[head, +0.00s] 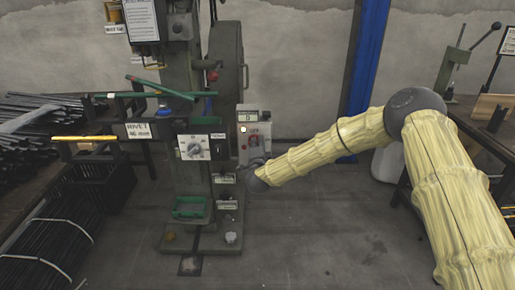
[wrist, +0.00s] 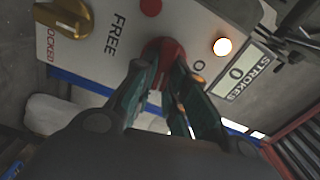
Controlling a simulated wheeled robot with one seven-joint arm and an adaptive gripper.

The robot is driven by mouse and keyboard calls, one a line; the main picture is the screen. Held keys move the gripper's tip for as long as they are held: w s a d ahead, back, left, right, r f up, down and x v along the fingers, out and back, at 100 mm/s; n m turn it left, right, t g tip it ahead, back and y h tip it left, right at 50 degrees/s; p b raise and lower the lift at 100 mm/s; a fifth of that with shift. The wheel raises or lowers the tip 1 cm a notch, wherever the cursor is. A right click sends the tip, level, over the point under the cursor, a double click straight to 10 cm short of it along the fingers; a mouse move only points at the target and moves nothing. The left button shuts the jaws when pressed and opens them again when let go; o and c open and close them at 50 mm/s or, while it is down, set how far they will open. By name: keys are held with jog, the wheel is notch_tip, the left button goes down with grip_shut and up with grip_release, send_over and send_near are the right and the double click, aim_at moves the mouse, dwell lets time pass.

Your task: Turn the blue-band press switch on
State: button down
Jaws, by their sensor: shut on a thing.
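The grey switch box (head: 249,120) stands on the press, left of my forearm in the head view. It also shows close up in the wrist view (wrist: 105,50). It carries a round red switch (wrist: 163,54), a lit lamp (wrist: 222,47), a stroke counter (wrist: 236,76) reading 0 and a brass knob (wrist: 68,17) between the words LOCKED and FREE. My gripper (wrist: 163,72) is shut on the red switch, its fingers on either side of it. The fingers partly hide the switch, so its setting cannot be read. In the head view my gripper (head: 251,166) is small and dark below the box.
The green-grey press (head: 188,90) has a dial panel (head: 193,148) just left of the box. Dark rods and a wire basket (head: 55,232) stand at the left. A blue post (head: 365,70) rises behind my arm. The floor (head: 310,235) at front centre is clear.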

jog(key=shift+f+m+b, duration=0.2)
jog(key=shift+m+b, duration=0.3)
jog(key=shift+m, duration=0.4)
jog(key=c, duration=1.4)
grip_release()
jog(key=shift+c, duration=0.2)
jog(key=shift+s, duration=0.1)
jog(key=s, duration=1.1)
jog(key=shift+s, duration=0.4)
